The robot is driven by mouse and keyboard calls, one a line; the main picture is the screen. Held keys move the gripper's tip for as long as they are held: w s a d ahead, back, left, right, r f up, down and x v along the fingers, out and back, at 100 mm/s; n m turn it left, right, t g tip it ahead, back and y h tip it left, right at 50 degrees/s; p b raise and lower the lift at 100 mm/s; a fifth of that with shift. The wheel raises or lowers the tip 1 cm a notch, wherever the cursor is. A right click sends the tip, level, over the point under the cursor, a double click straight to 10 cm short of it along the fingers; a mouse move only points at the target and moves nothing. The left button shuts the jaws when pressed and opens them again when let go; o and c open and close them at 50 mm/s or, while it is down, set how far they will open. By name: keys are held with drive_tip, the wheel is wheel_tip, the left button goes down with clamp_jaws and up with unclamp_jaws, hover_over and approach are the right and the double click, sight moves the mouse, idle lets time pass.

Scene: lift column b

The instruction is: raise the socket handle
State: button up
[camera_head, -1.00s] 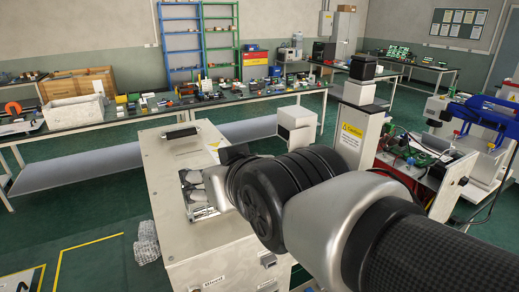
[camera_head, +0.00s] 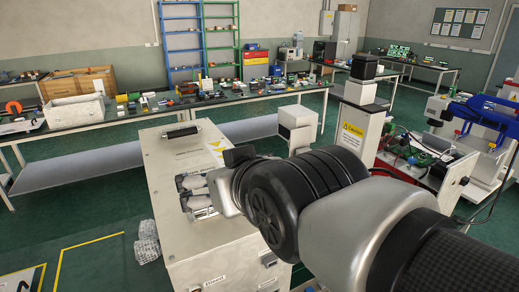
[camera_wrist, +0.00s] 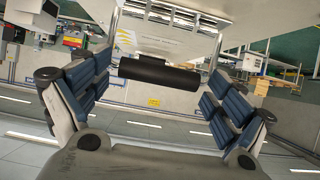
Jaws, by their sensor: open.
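The black cylindrical handle (camera_wrist: 158,72) shows in the upper middle of the wrist view, between thin posts. I take it to be the socket handle, the black bar (camera_head: 181,131) at the far end of the pale cabinet's top in the head view. My gripper (camera_head: 196,190) is over the cabinet top, nearer than the bar. In the wrist view my gripper (camera_wrist: 160,82) is wide open, with blue-padded fingers to either side of the handle. The handle lies ahead of the palm, with a gap visible; contact with the fingers is not seen.
The pale cabinet (camera_head: 170,160) stands under my gripper. A white column with a caution label (camera_head: 352,130) and a bench with electronics (camera_head: 425,155) stand to the right. A long cluttered table (camera_head: 230,98) runs behind. Green floor (camera_head: 90,215) is open at left.

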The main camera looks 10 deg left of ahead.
drive_tip(key=v, duration=1)
drive_tip(key=shift+s+r, duration=0.2)
drive_tip(key=shift+r, duration=0.05)
drive_tip(key=s+d+f+m+g+h, duration=0.2)
drive_tip(key=s+d+f+m+h, duration=0.1)
drive_tip(key=d+f, duration=0.7)
drive_tip(key=s+d+f+m+g+h, duration=0.3)
drive_tip(key=s+d+f+h, duration=0.1)
drive_tip(key=d+f, duration=0.6)
wheel_tip(320, 180, down, 2)
drive_tip(key=shift+s+d+f+m+g, duration=0.15)
drive_tip(key=shift+s+m+g, duration=0.2)
drive_tip(key=shift+s, duration=0.35)
